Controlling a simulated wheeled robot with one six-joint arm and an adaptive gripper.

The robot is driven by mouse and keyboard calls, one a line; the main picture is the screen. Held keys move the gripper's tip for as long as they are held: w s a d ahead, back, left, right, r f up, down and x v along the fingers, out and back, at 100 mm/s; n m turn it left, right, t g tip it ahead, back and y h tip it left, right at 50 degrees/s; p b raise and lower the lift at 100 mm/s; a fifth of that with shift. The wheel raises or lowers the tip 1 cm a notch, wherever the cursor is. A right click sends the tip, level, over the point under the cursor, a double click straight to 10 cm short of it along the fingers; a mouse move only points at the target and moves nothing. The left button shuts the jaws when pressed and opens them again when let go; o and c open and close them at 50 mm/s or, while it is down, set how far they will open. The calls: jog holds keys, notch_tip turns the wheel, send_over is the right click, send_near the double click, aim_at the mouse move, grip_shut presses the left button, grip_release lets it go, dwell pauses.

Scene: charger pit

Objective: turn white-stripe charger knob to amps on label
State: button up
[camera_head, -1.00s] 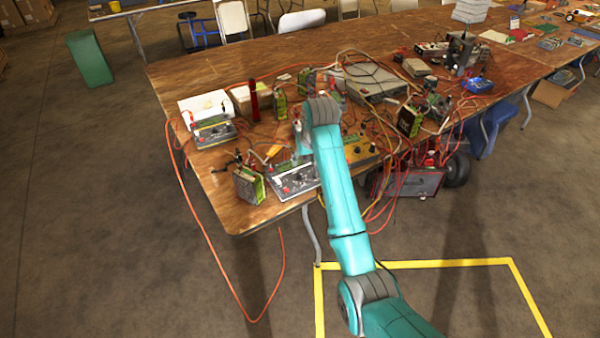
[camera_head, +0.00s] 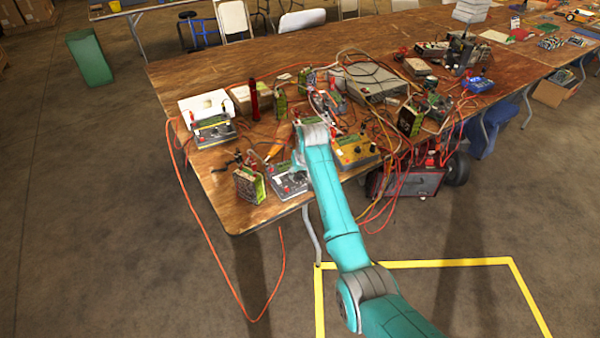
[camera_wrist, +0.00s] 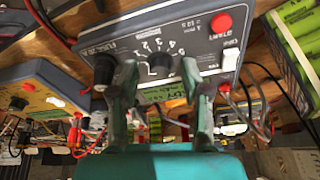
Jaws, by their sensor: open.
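The grey charger (camera_wrist: 190,35) fills the top of the wrist view, upside down, with a printed number dial. Its black dial knob (camera_wrist: 161,63) appears between the two fingertips of my gripper (camera_wrist: 160,72). The fingers are open, one on each side of the knob in the picture; I cannot tell whether they touch it. The knob's pointer direction and the small label print are too small to read surely. A second black knob (camera_wrist: 104,70) is beside the left finger. In the head view this charger (camera_head: 287,183) is at the table's front edge, partly covered by my arm.
A yellow-topped charger (camera_head: 357,151) stands right of my arm, and another charger (camera_head: 213,133) stands farther left. A green-sided battery (camera_head: 249,185) is close on the left. Red and orange cables lie around and hang off the table (camera_head: 222,190).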

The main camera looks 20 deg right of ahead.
grip_shut()
jog(key=shift+m, duration=0.4)
jog(key=m+h, duration=0.1)
jog(key=m, duration=0.2)
jog(key=shift+a+m, duration=0.1)
jog(key=shift+m, duration=0.2)
jog(key=m, duration=0.4)
jog(key=shift+m+g+h, duration=0.3)
jog(key=shift+g+h, duration=0.1)
jog(key=m, duration=0.4)
jog(key=shift+w+r+m+g+h, duration=0.1)
jog(key=shift+m+g+h, duration=0.2)
jog(key=shift+g, duration=0.1)
jog(key=shift+m+g, duration=0.5)
jog(key=shift+m, duration=1.7)
